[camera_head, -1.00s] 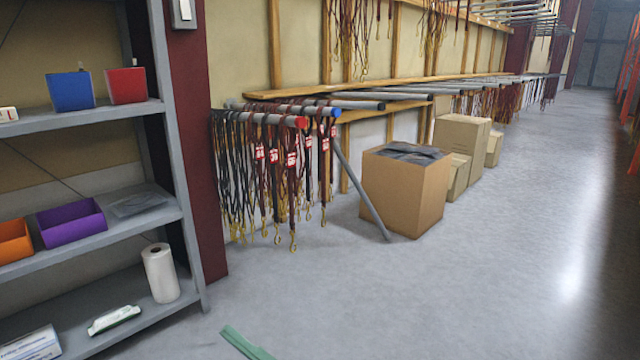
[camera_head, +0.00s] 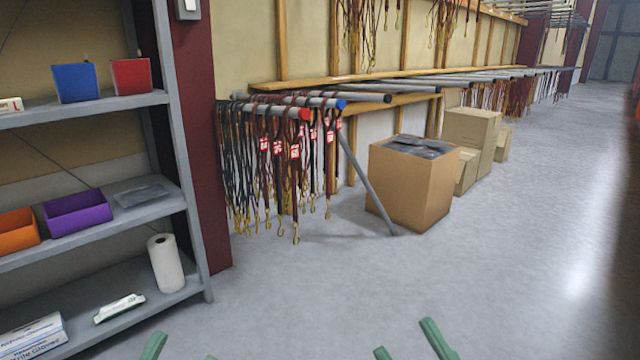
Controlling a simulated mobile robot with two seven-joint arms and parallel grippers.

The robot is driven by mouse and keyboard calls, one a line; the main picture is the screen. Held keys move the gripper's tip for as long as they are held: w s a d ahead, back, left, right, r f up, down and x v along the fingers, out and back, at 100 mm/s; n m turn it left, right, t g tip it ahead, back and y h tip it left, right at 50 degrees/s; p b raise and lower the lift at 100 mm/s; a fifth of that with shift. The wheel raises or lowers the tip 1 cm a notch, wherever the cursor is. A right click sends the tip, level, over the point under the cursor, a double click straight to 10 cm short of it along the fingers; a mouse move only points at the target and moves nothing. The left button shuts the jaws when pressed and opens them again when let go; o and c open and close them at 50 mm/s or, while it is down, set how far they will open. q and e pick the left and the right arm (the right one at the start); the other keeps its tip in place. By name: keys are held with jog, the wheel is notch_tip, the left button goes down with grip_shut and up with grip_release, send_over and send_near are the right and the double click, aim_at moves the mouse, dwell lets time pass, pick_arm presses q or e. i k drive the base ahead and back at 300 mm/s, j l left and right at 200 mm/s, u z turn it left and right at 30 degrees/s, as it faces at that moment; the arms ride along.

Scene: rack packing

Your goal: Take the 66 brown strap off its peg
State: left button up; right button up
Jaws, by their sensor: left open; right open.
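Brown and black straps with brass hooks hang in a dense cluster from pegs at the left of the wall rack. Brown straps (camera_head: 297,190) hang at the front, from the red-tipped peg (camera_head: 290,113) and the blue-tipped peg (camera_head: 326,102). Several carry red-and-white tags (camera_head: 295,152), whose numbers are too small to read surely, so I cannot tell which strap is 66. My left gripper (camera_head: 182,352) and my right gripper (camera_head: 408,347) show only green fingertips at the bottom edge. Both are open and empty, well apart from the straps.
A grey shelf unit (camera_head: 130,195) with bins, a paper roll and packages stands at the left. A grey pole (camera_head: 368,185) leans beside the straps. Cardboard boxes (camera_head: 408,190) stand to its right. The floor (camera_head: 330,285) in front is clear.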

aim_at(294, 149)
jog(key=i+l, duration=0.1)
jog(key=i, duration=0.75)
jog(key=j+u, duration=0.05)
